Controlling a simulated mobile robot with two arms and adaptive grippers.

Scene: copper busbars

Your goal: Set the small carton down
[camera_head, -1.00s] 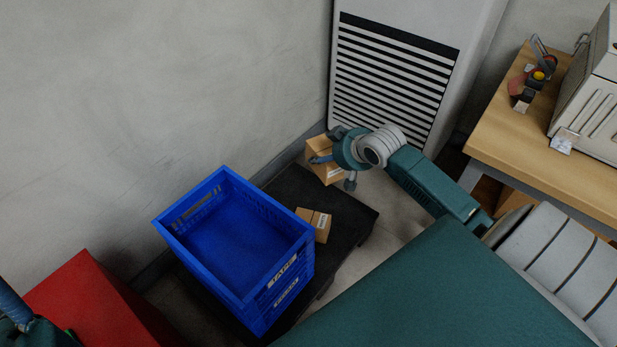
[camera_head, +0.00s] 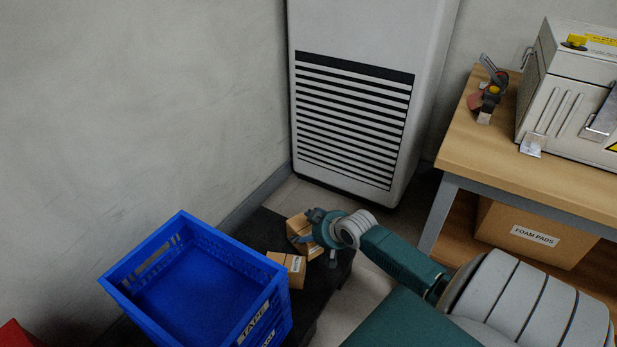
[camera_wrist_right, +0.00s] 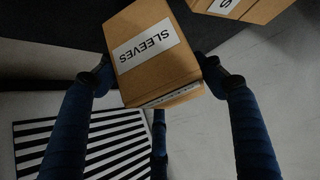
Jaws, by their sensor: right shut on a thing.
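My right gripper (camera_head: 312,240) is shut on a small brown carton (camera_head: 297,226). In the right wrist view this carton (camera_wrist_right: 150,50) has a white "SLEEVES" label, and a dark finger grips it on each side. In the head view it shows at the far end of the black platform (camera_head: 262,228), partly hidden by the gripper. I cannot tell whether its underside touches the platform. A second brown carton (camera_head: 287,266) lies on the platform, nearer to me; it also shows at the top right of the wrist view (camera_wrist_right: 245,8). My left gripper is out of view.
A blue crate (camera_head: 190,290) labelled "TAPE" stands left of the cartons. A white slatted cabinet (camera_head: 350,120) stands behind. On the right are a wooden bench (camera_head: 500,150) and a "FOAM PADS" box (camera_head: 535,235) beneath. A red object (camera_head: 15,338) shows bottom left.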

